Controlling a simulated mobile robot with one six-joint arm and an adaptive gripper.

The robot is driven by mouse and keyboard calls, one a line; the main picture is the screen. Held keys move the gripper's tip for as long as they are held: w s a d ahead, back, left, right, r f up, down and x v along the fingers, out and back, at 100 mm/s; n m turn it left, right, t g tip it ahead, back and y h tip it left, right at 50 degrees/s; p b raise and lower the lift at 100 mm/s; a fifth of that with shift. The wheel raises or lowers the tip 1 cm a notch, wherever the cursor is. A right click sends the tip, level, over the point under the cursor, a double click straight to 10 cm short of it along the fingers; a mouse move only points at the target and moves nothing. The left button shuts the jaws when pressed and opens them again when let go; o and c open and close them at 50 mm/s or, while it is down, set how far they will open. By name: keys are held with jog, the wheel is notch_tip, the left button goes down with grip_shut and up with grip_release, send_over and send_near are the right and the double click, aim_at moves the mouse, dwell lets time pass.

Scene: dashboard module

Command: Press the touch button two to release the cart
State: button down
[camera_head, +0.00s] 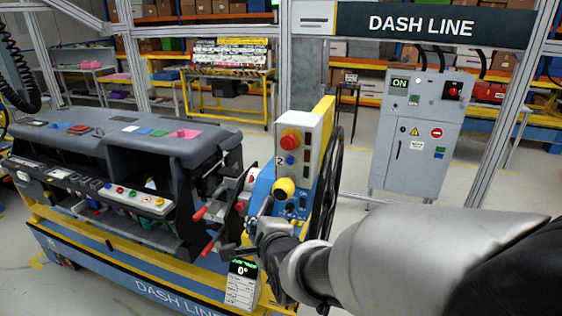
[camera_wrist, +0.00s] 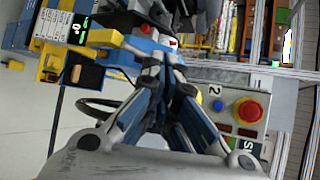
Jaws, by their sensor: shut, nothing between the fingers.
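A grey control box (camera_head: 311,135) stands at the right end of the dashboard cart (camera_head: 130,265). It carries a red mushroom button (camera_head: 290,139), a label "2" and a small blue button (camera_head: 290,160) beside that label. In the wrist view the box shows sideways, with the blue button (camera_wrist: 217,105) and red button (camera_wrist: 248,110) right of my fingers. My gripper (camera_head: 256,224) is shut and empty, below the box and in front of the cart's end. In the wrist view the fingers (camera_wrist: 165,68) meet left of the blue button, apart from it.
A yellow round knob (camera_head: 284,188) sits just above my gripper. A black steering wheel (camera_head: 328,185) stands behind the box. Red-tipped levers (camera_head: 205,228) and a display tag (camera_head: 241,284) are close by. A grey cabinet (camera_head: 418,130) stands at back right.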

aim_at(283, 189)
jog(key=w+d+p, duration=0.3)
jog(key=w, duration=0.5)
jog(key=shift+w, duration=0.15)
jog(key=shift+d, duration=0.1)
dwell(1.4)
jog(key=shift+w+d, duration=0.15)
jog(key=shift+w, duration=0.25)
jog(key=shift+w+d+p, duration=0.15)
jog(key=shift+w+p, duration=0.25)
jog(key=shift+p, duration=0.15)
dwell(0.5)
dwell(0.4)
jog(key=shift+s+a+b, duration=0.3)
jog(key=shift+s+b, duration=0.05)
jog(key=shift+s, duration=0.45)
